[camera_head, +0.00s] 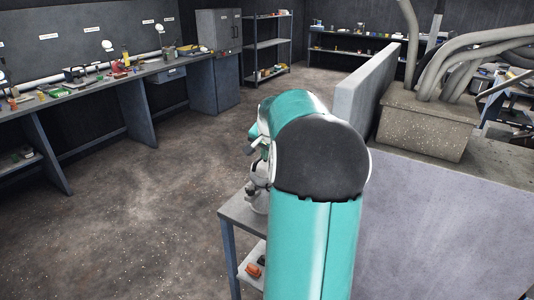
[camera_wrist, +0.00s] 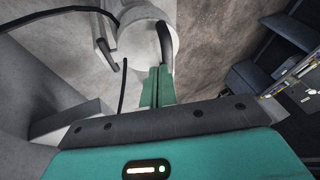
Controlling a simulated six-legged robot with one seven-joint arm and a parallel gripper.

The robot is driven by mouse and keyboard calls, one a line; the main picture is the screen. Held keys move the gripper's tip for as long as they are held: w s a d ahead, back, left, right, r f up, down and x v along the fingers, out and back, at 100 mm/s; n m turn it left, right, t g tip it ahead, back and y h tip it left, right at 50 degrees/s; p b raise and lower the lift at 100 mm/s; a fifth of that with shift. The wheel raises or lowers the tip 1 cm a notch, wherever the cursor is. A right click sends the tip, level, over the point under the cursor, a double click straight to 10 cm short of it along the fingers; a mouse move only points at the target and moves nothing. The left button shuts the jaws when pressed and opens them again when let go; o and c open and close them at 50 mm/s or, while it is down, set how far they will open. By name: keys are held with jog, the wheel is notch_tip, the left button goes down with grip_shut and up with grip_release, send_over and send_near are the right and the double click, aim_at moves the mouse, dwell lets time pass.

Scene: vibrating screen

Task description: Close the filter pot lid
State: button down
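A pale grey round body (camera_wrist: 142,42), seemingly the filter pot, is at the top of the wrist view. A dark curved strip (camera_wrist: 165,45) runs down its right side toward my fingertips. I cannot tell whether this strip is part of the lid. My gripper (camera_wrist: 158,72) has its two teal fingers close together, just below the body. Whether they touch the strip is unclear. In the head view, a pale grey pot-like object (camera_head: 259,198) stands on a small table, largely hidden behind my teal arm. The lid's position is not clear.
The small table (camera_head: 238,212) has a lower shelf with an orange object (camera_head: 253,270). A grey wall panel (camera_head: 366,95) and a block with thick hoses (camera_head: 425,125) stand to the right. Cluttered workbenches (camera_head: 140,80) line the left. The floor (camera_head: 150,215) between is clear.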

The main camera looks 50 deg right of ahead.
jog(key=shift+w+f+g, duration=0.25)
jog(key=shift+w+g, duration=0.05)
jog(key=shift+w, duration=0.2)
jog(key=shift+w+f, duration=0.25)
jog(key=shift+f, duration=0.05)
jog(key=shift+r, duration=0.1)
